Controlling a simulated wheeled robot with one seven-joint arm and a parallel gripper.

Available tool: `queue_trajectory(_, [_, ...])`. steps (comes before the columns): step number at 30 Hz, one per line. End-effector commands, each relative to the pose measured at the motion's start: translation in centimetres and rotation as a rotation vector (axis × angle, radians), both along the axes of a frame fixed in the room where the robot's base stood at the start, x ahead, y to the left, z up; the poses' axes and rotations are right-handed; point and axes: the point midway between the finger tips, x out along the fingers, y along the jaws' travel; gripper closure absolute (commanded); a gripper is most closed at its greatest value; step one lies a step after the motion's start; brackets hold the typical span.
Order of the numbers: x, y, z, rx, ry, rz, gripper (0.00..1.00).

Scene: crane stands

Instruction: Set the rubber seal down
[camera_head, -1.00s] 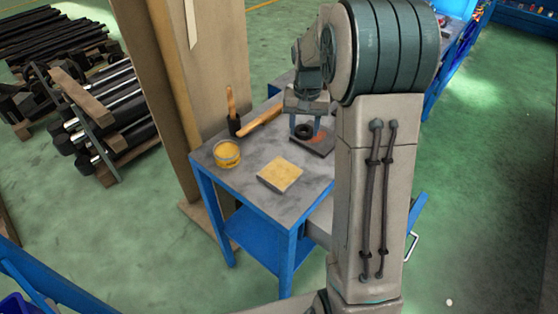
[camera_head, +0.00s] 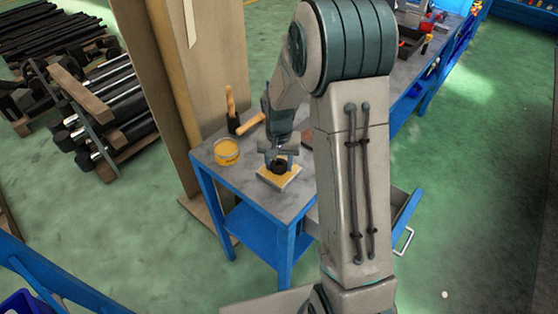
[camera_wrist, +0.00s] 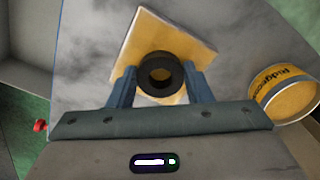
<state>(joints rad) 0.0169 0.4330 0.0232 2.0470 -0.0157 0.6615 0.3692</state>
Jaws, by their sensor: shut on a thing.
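The rubber seal is a small black ring (camera_wrist: 161,74), held between the two fingers of my gripper (camera_wrist: 161,82) in the wrist view. In the head view the seal (camera_head: 280,168) shows at the tips of my gripper (camera_head: 279,165). The seal is over a square yellow pad (camera_head: 285,183) on the blue-legged table (camera_head: 230,177). In the wrist view the pad (camera_wrist: 150,35) lies behind the ring, turned at an angle. I cannot tell whether the seal touches the pad.
A yellow tin (camera_head: 227,151) stands left of the pad, and it also shows in the wrist view (camera_wrist: 285,92). A wooden-handled brush (camera_head: 232,110) and a mallet-like wooden handle (camera_head: 250,124) are behind it. A dark reddish plate (camera_head: 307,140) is partly hidden by my arm. The table's front left is clear.

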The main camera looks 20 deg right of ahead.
Motion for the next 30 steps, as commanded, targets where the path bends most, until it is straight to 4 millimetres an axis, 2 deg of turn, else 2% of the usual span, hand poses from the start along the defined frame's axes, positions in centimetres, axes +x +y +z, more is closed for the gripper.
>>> queue_trajectory(7, [0.0,0.0,-0.5,0.000,0.000,0.000,0.76])
queue_trajectory(8, [0.0,0.0,-0.4,0.000,0.000,0.000,0.49])
queue_trajectory(9, [0.0,0.0,-0.3,0.000,0.000,0.000,0.38])
queue_trajectory(10, [0.0,0.0,-0.3,0.000,0.000,0.000,0.33])
queue_trajectory(22, [0.0,0.0,0.4,0.000,-0.001,0.000,0.33])
queue_trajectory(26, [0.1,0.0,2.3,0.000,-0.005,0.000,0.33])
queue_trajectory(30, [0.1,0.0,5.5,0.000,-0.006,0.000,0.33])
